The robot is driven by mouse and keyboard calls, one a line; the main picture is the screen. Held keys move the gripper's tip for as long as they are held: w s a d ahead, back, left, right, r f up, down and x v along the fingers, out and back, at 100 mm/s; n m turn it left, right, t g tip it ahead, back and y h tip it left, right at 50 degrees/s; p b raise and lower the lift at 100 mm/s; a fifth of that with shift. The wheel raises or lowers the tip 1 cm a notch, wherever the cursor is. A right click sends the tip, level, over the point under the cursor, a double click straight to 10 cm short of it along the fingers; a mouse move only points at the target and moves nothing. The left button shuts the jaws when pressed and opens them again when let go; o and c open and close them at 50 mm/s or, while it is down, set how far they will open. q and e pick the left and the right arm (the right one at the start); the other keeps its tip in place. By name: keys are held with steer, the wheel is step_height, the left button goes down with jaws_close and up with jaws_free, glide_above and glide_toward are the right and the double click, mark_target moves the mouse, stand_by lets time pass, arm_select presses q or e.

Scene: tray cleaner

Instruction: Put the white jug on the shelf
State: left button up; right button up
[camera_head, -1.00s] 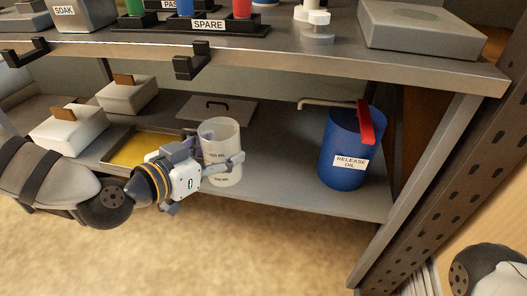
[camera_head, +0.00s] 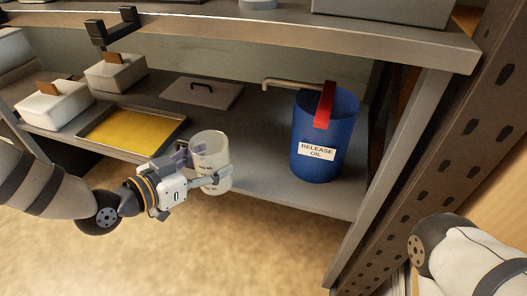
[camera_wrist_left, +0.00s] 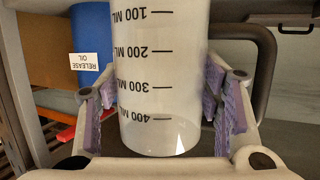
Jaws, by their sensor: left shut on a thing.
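The white jug (camera_head: 211,150) is a translucent measuring jug with dark ML marks. It is upright in the head view, at the front edge of the lower shelf (camera_head: 285,190), and its base overlaps that edge in the picture. I cannot tell whether it touches the shelf. My left gripper (camera_head: 205,182) is shut on the jug from the front left. In the left wrist view the jug (camera_wrist_left: 160,80) fills the middle, between the purple-padded fingers. At the lower right of the head view only part of my right arm shows, without its gripper.
A blue RELEASE OIL bucket (camera_head: 312,120) with a red strip stands on the shelf to the right. A yellow-bottomed tray (camera_head: 173,132), a flat grey lid (camera_head: 205,97) and two boxes are to the left. The upper board (camera_head: 250,28) hangs over them. Bare shelf lies between jug and bucket.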

arm_select(q)
steer(key=shift+r+b+x, duration=0.2)
steer(key=shift+b+x, duration=0.9)
steer(key=shift+x, duration=1.9)
steer(key=shift+r+b+x, duration=0.25)
steer(key=shift+b+x, duration=0.8)
steer(key=shift+x, duration=2)
steer(key=shift+r+b+x, duration=0.2)
steer(key=shift+b+x, duration=0.9)
steer(key=shift+x, duration=1.9)
steer(key=o, duration=1.2)
steer(key=shift+w+d, duration=0.15)
arm_select(e)
steer(key=shift+g, duration=0.5)
steer(key=f, duration=0.1)
steer(key=s+f, duration=0.1)
steer(key=f, duration=0.1)
steer(key=s+f, duration=0.1)
steer(key=f, duration=0.1)
steer(key=shift+a+f, duration=0.15)
steer(key=shift+a, duration=0.05)
arm_select(q)
steer(key=shift+r, duration=0.1)
